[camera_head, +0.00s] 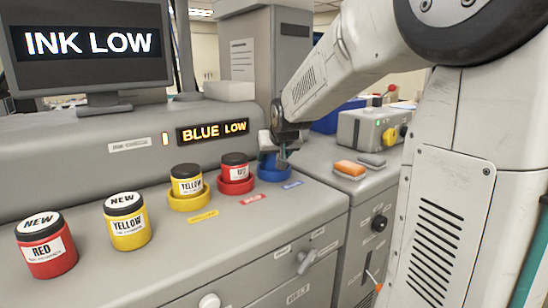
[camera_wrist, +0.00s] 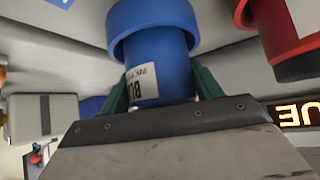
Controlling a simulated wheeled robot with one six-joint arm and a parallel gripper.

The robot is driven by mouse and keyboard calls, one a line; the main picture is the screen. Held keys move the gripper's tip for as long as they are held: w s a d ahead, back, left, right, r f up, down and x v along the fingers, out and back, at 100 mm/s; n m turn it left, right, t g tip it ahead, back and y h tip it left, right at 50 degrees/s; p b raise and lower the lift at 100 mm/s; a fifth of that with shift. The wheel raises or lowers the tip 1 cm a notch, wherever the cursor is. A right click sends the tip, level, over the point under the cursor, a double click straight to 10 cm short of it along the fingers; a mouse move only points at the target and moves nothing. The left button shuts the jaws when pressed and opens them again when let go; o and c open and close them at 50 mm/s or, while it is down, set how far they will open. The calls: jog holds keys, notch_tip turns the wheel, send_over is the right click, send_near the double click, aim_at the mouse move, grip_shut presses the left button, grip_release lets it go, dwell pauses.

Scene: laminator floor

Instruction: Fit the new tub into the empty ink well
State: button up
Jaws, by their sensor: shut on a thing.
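My gripper (camera_head: 281,150) is at the blue ink well (camera_head: 272,174), at the right end of the row of wells. In the wrist view, its green fingers (camera_wrist: 162,88) are shut on the sides of a blue tub (camera_wrist: 168,72) with a white label. That view is upside down. The tub's base end meets the wider blue ring of the well (camera_wrist: 150,22) and appears to be inside it. Whether it is fully seated cannot be told. The tub's top is hidden behind the gripper.
Red (camera_head: 234,172) and yellow (camera_head: 187,186) tubs sit in their wells to the left. NEW red (camera_head: 46,245) and yellow (camera_head: 126,221) tubs stand on the front deck. A display (camera_head: 213,131) reads BLUE LOW.

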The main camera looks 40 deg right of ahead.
jog(key=shift+f, duration=0.4)
jog(key=o, duration=1.3)
jog(key=shift+r, duration=0.1)
jog(key=v, duration=1.2)
jog(key=s+a+f+g, duration=0.1)
jog(key=s+a+f, duration=0.1)
jog(key=s+a, duration=0.2)
jog(key=s+a+f+n+g+y, duration=0.1)
jog(key=s+a+f, duration=0.1)
jog(key=s, duration=0.4)
jog(key=s+a+f+n+g+y, duration=0.1)
jog(key=s+a+f, duration=0.2)
jog(key=s+a, duration=0.1)
jog(key=shift+s+a+f+g, duration=0.1)
jog(key=shift+s+a+g, duration=0.25)
jog(key=shift+a, duration=0.45)
jog(key=s+a+f+g, duration=0.1)
jog(key=s+f, duration=0.1)
jog(key=s, duration=0.2)
jog(key=s+a+f+n+g, duration=0.1)
jog(key=s+a, duration=0.1)
jog(key=s, duration=0.2)
jog(key=s+a+f+n+g+y, duration=0.1)
jog(key=s+f, duration=0.1)
jog(key=s, duration=0.2)
jog(key=shift+s+a+f+g, duration=0.2)
jog(key=shift+f+g, duration=0.05)
jog(key=shift+f, duration=0.05)
